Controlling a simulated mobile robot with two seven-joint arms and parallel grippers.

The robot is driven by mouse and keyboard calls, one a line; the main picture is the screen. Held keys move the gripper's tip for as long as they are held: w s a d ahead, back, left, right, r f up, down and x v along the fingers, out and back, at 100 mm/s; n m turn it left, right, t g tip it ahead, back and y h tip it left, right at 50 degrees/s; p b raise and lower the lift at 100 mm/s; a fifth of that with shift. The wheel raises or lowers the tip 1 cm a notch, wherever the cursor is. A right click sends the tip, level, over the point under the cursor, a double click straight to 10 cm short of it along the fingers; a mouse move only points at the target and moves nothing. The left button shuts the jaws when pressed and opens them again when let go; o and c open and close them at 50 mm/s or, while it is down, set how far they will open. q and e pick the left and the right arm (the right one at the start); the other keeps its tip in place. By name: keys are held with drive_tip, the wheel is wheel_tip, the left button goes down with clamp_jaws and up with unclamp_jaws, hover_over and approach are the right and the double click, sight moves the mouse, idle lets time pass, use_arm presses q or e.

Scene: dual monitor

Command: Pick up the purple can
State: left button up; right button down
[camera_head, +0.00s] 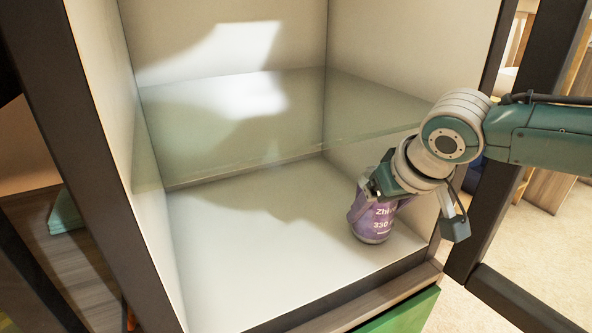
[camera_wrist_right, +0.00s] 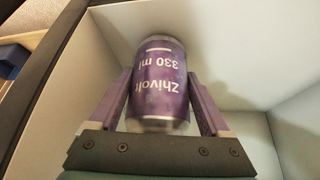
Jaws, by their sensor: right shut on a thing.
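The purple can (camera_head: 372,224) is at the right front part of the cabinet's white floor in the head view, its base on or very near that floor. My right gripper (camera_head: 370,200) is shut on the can from above, with a finger on each side. In the right wrist view the can (camera_wrist_right: 160,80) sits between the two fingers (camera_wrist_right: 160,104), its lettering upside down. My left gripper is not in view.
The white cabinet (camera_head: 240,270) has a glass shelf (camera_head: 230,130) above its floor. Dark frame posts (camera_head: 60,120) stand at the left and an open dark door frame (camera_head: 500,200) at the right. The rest of the cabinet floor is clear.

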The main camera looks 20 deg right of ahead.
drive_tip(key=shift+r+p, duration=0.35)
drive_tip(key=shift+p, duration=0.15)
drive_tip(key=s+a+p, duration=0.2)
drive_tip(key=s+p, duration=0.7)
drive_tip(key=s, duration=0.9)
